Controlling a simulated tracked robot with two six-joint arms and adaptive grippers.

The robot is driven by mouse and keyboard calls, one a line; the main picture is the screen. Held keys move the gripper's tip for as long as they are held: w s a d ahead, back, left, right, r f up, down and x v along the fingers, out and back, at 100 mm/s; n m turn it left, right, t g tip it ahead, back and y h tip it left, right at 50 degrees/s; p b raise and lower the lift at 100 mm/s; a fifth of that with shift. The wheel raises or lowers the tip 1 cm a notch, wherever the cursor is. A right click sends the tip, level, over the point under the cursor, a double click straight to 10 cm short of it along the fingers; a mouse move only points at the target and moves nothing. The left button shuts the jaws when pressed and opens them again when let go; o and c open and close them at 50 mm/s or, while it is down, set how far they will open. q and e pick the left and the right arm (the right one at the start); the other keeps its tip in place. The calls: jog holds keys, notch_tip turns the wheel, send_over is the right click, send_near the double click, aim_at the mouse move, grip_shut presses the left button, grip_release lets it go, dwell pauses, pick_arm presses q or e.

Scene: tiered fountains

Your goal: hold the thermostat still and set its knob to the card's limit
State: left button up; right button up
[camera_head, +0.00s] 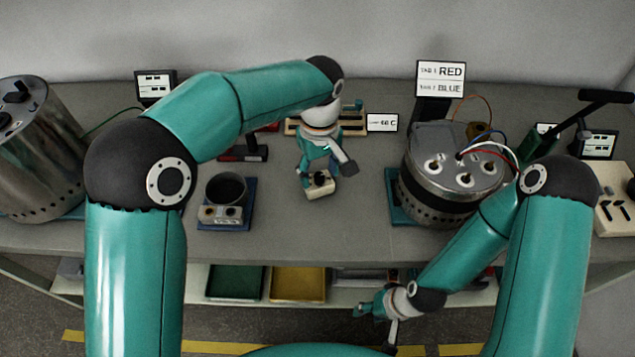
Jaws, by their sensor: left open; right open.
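The thermostat (319,189), a small cream box with a dark knob on top, stands on the grey bench near the middle. My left gripper (326,172) is open and points down just above and behind it; I cannot tell whether a finger touches the box. The knob's setting is too small to read. The white limit card (382,122) stands behind and to the right; its text looks like 66 C, but is small. My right gripper (376,322) is open and empty, low in front of the bench's front edge, well away from the thermostat.
A metal drum with wires (450,175) stands right of the thermostat, beside a RED/BLUE sign (441,77). A small device with a dark round cup (225,190) stands to the left. Green (236,283) and yellow (298,285) trays sit on the lower shelf.

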pick_arm(q)
jog(key=shift+r+p, duration=3.4)
jog(key=shift+r, duration=0.65)
